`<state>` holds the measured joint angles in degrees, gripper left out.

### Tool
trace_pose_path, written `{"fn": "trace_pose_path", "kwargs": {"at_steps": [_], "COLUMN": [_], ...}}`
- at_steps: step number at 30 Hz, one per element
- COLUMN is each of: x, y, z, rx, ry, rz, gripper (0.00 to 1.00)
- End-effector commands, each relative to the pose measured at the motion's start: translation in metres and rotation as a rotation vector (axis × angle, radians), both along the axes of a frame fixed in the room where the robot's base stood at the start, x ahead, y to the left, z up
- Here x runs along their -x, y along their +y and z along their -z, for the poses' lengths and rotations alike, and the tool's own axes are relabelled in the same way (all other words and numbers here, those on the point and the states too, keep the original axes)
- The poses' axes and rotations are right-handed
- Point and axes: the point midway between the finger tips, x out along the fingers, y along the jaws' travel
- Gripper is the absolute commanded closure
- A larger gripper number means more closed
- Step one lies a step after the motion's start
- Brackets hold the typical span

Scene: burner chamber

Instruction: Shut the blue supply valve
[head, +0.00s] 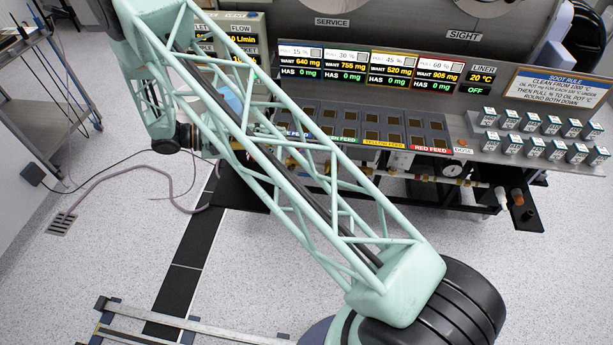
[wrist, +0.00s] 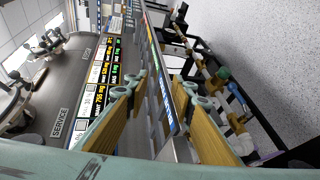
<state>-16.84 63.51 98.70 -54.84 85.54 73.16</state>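My gripper (wrist: 165,82) is open in the wrist view, its two yellow-padded fingers apart with nothing held between them. The bench front edge with a blue feed label (wrist: 166,98) shows between and beyond the fingers. In the head view my arm's lattice largely hides the gripper, near the left end of the bench. I cannot pick out the blue supply valve for certain. A small blue fitting (wrist: 232,87) shows on the pipework under the bench, to the right of the fingers and apart from them; I cannot tell whether it is the valve.
Brass pipework (head: 452,169) runs below the feed bench (head: 455,145). Small labelled blocks (head: 535,135) stand at the bench's right. A dark shelf (head: 245,188) juts out below the bench's left end. A metal cart (head: 45,100) stands at far left. The floor in front is mostly open.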

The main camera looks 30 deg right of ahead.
Motion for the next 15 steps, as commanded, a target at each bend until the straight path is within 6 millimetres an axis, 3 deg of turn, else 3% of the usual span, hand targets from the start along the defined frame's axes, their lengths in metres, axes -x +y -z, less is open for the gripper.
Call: {"fn": "trace_pose_path", "kwargs": {"at_steps": [15], "x": [-0.012], "y": [0.004], "z": [0.07], "rx": [0.113], "ry": [-0.018], "rz": [-0.069], "gripper": [0.77]}}
